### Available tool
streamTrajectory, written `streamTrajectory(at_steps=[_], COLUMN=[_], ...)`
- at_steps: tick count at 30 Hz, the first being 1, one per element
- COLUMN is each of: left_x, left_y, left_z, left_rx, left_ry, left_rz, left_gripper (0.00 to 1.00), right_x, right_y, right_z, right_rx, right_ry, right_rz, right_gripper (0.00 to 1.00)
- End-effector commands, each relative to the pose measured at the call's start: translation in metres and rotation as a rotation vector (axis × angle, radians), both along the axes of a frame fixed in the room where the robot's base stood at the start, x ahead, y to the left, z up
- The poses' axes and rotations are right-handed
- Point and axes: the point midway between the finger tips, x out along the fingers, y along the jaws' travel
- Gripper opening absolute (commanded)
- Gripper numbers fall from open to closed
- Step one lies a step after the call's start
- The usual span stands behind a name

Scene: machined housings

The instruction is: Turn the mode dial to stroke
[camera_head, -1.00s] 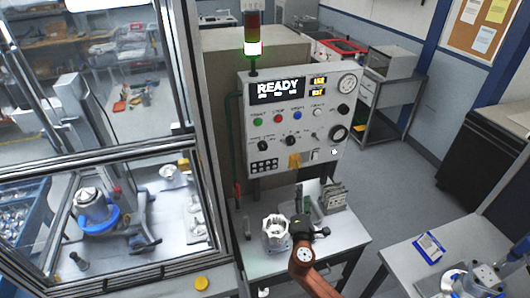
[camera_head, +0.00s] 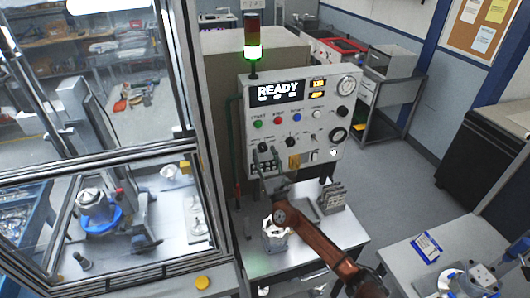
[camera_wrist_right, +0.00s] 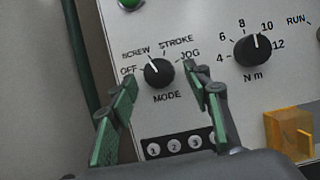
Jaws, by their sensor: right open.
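The mode dial (camera_wrist_right: 158,73) is a round black knob with a white pointer line, on the light grey panel face. Its line points up and left, toward the SCREW label; STROKE is printed at its upper right. In the head view the dial (camera_head: 262,147) is at the panel's lower left. My right gripper (camera_wrist_right: 160,85) is open, with one green-padded finger on each side of the dial in the picture and nothing between them gripped. In the head view my right gripper (camera_head: 264,156) is at the panel's lower left. My left gripper is out of view.
A torque knob (camera_wrist_right: 252,50) marked in N m is right of the dial. A numbered keypad (camera_wrist_right: 178,144) lies below it, and a yellow guarded part (camera_wrist_right: 290,132) is at lower right. The panel screen (camera_head: 277,90) reads READY. A metal housing (camera_head: 276,236) stands on the bench below.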

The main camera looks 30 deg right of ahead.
Motion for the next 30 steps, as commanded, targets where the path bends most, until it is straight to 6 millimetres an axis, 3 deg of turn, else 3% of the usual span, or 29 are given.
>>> streamTrajectory(at_steps=[11, 30], left_x=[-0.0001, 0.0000], left_y=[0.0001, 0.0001], left_z=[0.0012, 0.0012], left_rx=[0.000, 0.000], left_ry=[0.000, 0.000], left_rz=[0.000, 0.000], left_gripper=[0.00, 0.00], right_x=[0.0057, 0.0052], right_y=[-0.0012, -0.0016], right_z=[0.0020, 0.0021], right_rx=[0.001, 0.001], right_ry=[0.000, 0.000], right_rz=[0.000, -0.001], right_gripper=[0.44, 0.03])
